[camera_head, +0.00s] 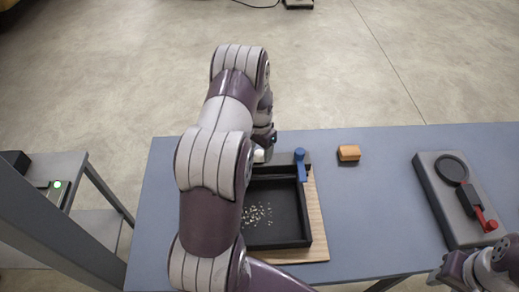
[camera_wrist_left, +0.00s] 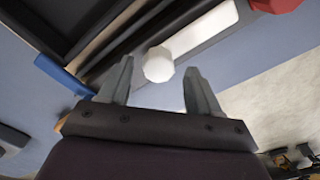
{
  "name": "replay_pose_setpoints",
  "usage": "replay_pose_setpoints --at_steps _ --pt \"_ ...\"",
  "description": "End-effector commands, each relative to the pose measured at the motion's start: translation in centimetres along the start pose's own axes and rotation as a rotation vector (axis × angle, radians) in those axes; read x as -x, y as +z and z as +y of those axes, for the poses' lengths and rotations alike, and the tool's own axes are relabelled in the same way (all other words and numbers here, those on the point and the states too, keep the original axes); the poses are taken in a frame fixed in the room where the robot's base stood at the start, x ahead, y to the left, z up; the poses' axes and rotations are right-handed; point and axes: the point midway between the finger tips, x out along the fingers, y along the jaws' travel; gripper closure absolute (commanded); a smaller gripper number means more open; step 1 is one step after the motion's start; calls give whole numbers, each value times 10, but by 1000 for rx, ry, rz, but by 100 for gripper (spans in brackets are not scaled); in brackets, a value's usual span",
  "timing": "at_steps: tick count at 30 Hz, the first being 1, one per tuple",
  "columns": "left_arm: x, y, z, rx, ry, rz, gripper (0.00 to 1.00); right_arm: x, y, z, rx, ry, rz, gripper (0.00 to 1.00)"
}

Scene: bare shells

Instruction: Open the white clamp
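The white clamp shows in the left wrist view as a pale bar (camera_wrist_left: 203,29) ending in a rounded white knob (camera_wrist_left: 158,65). In the head view a small white bit of it (camera_head: 259,156) shows at the far edge of the black tray; my left arm hides the rest. My left gripper (camera_wrist_left: 157,72) is open, its two grey fingers apart with the knob between their tips in the picture. I cannot tell whether they touch it. In the head view the gripper (camera_head: 264,139) is mostly hidden by the arm. My right gripper (camera_head: 441,272) is at the lower right edge, its fingers unclear.
The black tray (camera_head: 279,242) holds pale crumbs and sits on a wooden board (camera_head: 318,222). A blue lever (camera_head: 300,165) stands at its far right corner. Bare table lies between.

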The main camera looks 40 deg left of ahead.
Motion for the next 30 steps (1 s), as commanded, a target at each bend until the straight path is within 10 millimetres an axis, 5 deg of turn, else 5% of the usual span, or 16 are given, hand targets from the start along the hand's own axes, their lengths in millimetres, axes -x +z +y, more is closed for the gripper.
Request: replay_pose_setpoints --at_steps 8,21,30 --pt "6 1 1 1 2 -4 37 -4 0 0 0 0 0 57" --pt "111 0 0 0 0 -1 37 -28 3 0 0 0 0 57" --pt "126 0 1 0 2 -4 37 -29 3 0 0 0 0 57"
